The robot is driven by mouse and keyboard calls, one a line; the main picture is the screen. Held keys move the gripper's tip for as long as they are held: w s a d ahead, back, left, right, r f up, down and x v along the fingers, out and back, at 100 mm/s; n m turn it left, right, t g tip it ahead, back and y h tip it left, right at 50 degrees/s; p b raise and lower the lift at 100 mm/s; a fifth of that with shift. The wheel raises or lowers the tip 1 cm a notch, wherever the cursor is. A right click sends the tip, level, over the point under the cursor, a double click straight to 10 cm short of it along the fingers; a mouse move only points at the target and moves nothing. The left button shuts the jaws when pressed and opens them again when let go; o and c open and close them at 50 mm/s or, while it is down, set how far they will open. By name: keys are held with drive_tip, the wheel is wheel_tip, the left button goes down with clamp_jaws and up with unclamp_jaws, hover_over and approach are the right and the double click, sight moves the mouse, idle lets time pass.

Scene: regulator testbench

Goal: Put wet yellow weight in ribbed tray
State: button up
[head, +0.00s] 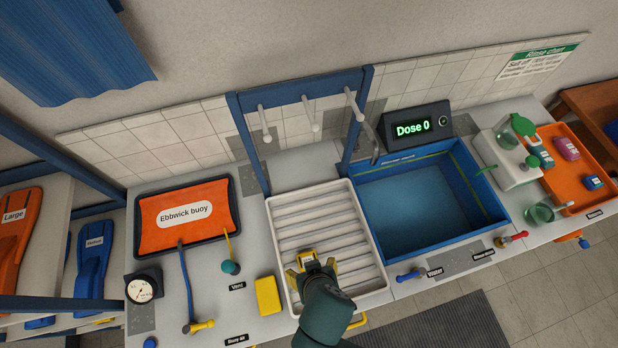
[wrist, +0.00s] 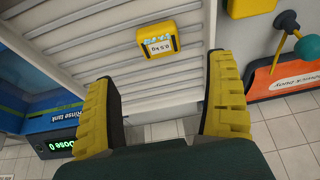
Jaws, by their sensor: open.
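The yellow weight (wrist: 158,37) has a white label and small bluish marks on its face. In the wrist view it appears to rest on the slats of the white ribbed tray (head: 342,213). It also shows in the head view (head: 307,256), toward the tray's near left part. My gripper (wrist: 161,70) is open and empty, its yellow fingers spread wider than the weight. The weight shows just beyond the fingertips, with a gap to each finger. In the head view my gripper (head: 311,266) is over the tray, and my arm hides part of its near edge.
A blue rinse tank (head: 420,205) adjoins the tray's right side. A yellow block (head: 268,295) lies left of the tray, near a teal-headed tool (head: 231,267). A blue frame with pegs (head: 310,113) stands behind the tray. Most far slats are clear.

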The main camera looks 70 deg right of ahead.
drive_tip(key=w+a+r+n+t+y, duration=0.15)
drive_tip(key=w+r+t, duration=0.35)
drive_tip(key=w+r, duration=0.5)
drive_tip(key=w+a+r+n+t, duration=0.2)
drive_tip(key=w+r+n+t, duration=0.15)
drive_tip(key=w+r, duration=0.65)
wheel_tip(320, 180, up, 32)
drive_tip(key=s+a+n+t+y+p, duration=0.1)
drive_tip(key=n+t, duration=0.3)
drive_tip(key=t, duration=0.7)
drive_tip(key=shift+a+r+n+p, duration=0.3)
drive_tip(key=shift+a+n, duration=0.1)
drive_tip(key=shift+a, duration=0.2)
drive_tip(key=shift+s+y, duration=0.1)
drive_tip(key=shift+y, duration=0.25)
